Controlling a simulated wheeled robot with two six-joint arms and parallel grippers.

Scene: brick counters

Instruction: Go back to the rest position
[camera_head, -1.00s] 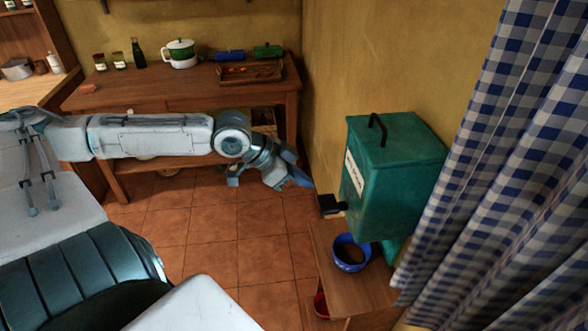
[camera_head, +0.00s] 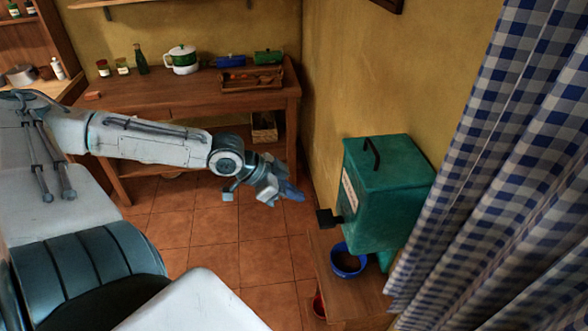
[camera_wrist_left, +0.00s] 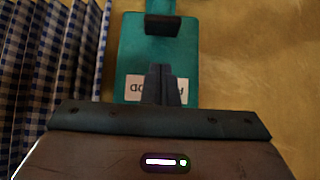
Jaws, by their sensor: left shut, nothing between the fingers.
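My left gripper (camera_head: 290,192) is at the end of the arm that comes in from the left in the head view. It is out over the tiled floor, left of the green dispenser and apart from it. In the left wrist view its two dark fingers (camera_wrist_left: 163,84) are shut together with nothing between them. They overlap the green dispenser (camera_wrist_left: 130,60) and part of its white label behind. My right gripper is not in view.
The green dispenser (camera_head: 390,190) stands on a small wooden stand (camera_head: 355,300) with a blue bowl (camera_head: 347,262) under it. A checkered curtain (camera_head: 500,150) hangs at the right. A wooden table (camera_head: 190,95) with pots and jars is at the back. Tiled floor lies open between.

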